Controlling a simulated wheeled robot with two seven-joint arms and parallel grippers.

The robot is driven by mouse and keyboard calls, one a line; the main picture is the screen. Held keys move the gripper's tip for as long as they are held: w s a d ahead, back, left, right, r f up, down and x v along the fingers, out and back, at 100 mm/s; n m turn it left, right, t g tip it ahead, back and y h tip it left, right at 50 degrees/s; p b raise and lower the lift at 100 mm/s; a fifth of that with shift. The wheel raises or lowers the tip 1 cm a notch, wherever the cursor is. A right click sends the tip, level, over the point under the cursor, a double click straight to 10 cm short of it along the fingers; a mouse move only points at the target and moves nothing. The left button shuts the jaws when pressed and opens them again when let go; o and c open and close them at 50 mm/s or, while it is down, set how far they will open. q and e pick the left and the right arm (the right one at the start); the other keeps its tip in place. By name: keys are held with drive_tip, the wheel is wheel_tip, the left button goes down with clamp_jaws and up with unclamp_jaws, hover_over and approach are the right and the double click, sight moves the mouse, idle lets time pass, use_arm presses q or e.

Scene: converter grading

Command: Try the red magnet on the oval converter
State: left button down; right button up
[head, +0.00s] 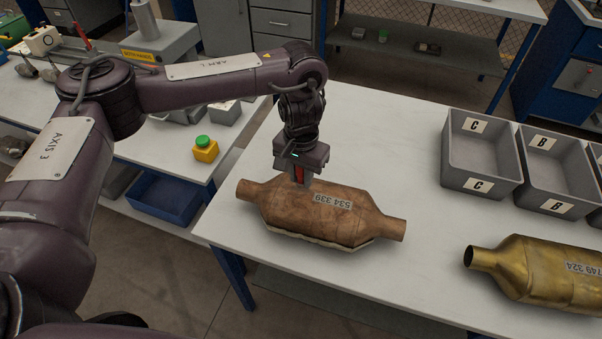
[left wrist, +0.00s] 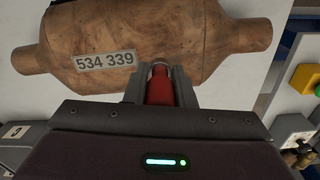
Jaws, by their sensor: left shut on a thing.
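A rusty brown converter (head: 322,213) with the label "534 339" lies on the white table; it fills the top of the left wrist view (left wrist: 195,45). Its body looks flattened and oval. My left gripper (head: 299,180) points down at its upper side, left of the label in the head view. It is shut on the red magnet (left wrist: 159,91), whose pale tip faces the converter. I cannot tell whether the tip touches the shell. A brass-coloured converter (head: 540,272) labelled "749 324" lies at the right, partly cut off. My right gripper is not in view.
Grey bins marked C (head: 480,160) and B (head: 556,175) stand at the table's back right. A yellow box with a green button (head: 205,150) sits on the neighbouring bench. The white table (head: 370,130) is clear behind the brown converter.

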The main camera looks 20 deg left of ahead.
sight(301, 184)
use_arm(q)
drive_tip(key=shift+f+b, duration=0.65)
drive_tip(key=shift+f, duration=1.05)
drive_tip(key=shift+r, duration=0.1)
idle(0.6)
drive_tip(key=shift+r+p, duration=0.5)
drive_tip(key=shift+p, duration=0.25)
idle(1.6)
drive_tip(key=shift+r, duration=0.1)
idle(0.4)
wheel_tip(301, 184, up, 6)
drive_tip(key=p, duration=0.6)
drive_tip(key=shift+p, duration=0.4)
